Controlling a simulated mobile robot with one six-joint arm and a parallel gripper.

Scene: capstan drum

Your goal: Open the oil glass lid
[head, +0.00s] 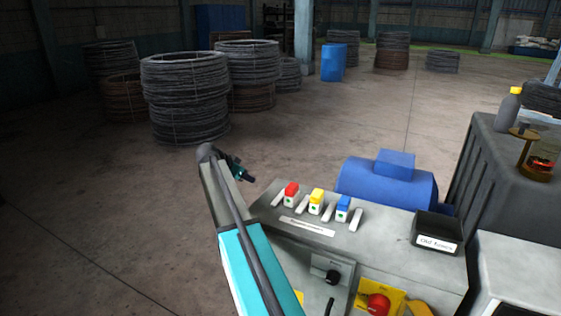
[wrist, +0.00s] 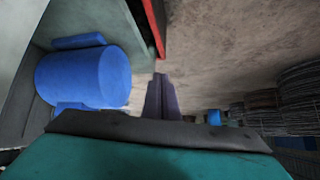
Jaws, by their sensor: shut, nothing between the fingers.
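The oil glass (head: 541,163) is a small brass-framed glass with something red inside, on top of the dark grey housing at the far right of the head view. Its brass lid (head: 524,133) shows at its upper left; I cannot tell how it sits on the glass. My gripper (head: 250,179) is far to the left of the glass, beyond the left end of the control panel. In the wrist view my gripper (wrist: 160,78) has its dark fingers together and empty. The oil glass is not in the wrist view.
A grey bottle with a yellow cap (head: 509,108) stands close beside the oil glass. A blue motor (head: 386,183), a black box (head: 436,233) and the button panel (head: 338,226) lie between my arm and the housing (head: 487,165). Wire coils (head: 186,100) stand behind on open floor.

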